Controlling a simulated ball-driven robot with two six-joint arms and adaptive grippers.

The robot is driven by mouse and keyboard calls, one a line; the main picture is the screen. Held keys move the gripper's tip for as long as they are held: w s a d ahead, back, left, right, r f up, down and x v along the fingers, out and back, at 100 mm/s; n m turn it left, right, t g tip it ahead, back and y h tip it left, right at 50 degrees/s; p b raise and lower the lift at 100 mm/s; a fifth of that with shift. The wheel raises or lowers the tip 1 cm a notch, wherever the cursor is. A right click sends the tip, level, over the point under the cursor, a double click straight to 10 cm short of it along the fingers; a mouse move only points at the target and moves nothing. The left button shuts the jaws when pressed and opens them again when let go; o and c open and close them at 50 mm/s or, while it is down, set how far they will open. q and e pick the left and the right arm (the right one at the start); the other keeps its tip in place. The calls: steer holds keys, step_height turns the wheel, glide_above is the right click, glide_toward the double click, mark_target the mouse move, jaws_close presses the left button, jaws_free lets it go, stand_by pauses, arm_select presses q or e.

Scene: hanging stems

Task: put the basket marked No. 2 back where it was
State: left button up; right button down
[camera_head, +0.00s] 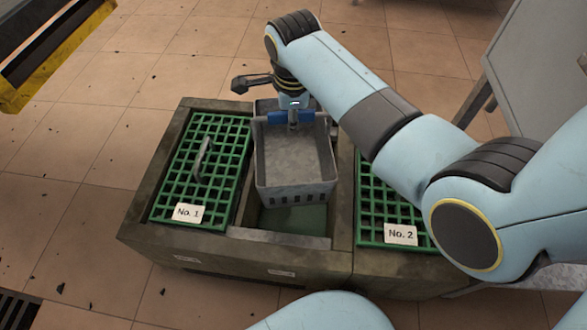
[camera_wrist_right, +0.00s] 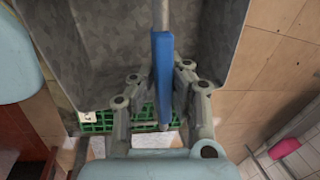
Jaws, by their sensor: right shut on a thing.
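A grey basket (camera_head: 294,160) with a blue-sleeved handle (camera_head: 278,118) is at the open middle bay (camera_head: 285,220) of a stone-like trough. I cannot tell whether it hangs above the bay or rests in it. No number shows on the basket. My right gripper (camera_head: 293,112) is shut on the blue handle. In the right wrist view the handle (camera_wrist_right: 161,70) lies between the fingers of the right gripper (camera_wrist_right: 158,85). A green grate tagged No. 2 (camera_head: 401,234) lies right of the bay, partly hidden by my right arm. My left gripper is not in view.
A green grate tagged No. 1 (camera_head: 187,212) with a grey handle covers the left bay. Small labels on the trough's front (camera_head: 281,272) are unreadable. A yellow-black edge (camera_head: 55,60) is upper left, a grey panel (camera_head: 540,75) upper right. Tiled floor left is mostly clear.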

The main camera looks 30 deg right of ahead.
mark_target(293, 159)
steer(key=shift+m, duration=0.8)
steer(key=b+x, duration=0.3)
steer(key=x, duration=0.1)
steer(key=s+b+x, duration=0.1)
steer(key=b+x, duration=0.2)
steer(key=x, duration=0.2)
steer(key=s+b+x, duration=0.1)
steer(key=b+x, duration=0.2)
steer(key=x, duration=0.2)
steer(key=shift+a+f, duration=0.3)
arm_select(q)
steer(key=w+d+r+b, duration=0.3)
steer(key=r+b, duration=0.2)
steer(key=b, duration=0.1)
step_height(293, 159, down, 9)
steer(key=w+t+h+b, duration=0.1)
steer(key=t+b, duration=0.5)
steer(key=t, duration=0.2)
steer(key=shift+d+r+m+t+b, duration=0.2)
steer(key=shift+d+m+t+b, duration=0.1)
arm_select(e)
step_height(293, 159, down, 18)
steer(key=m, duration=0.1)
steer(key=shift+w+d, duration=0.15)
steer(key=shift+d, duration=0.1)
steer(key=shift+f, duration=0.1)
steer(key=c, duration=1.4)
jaws_free()
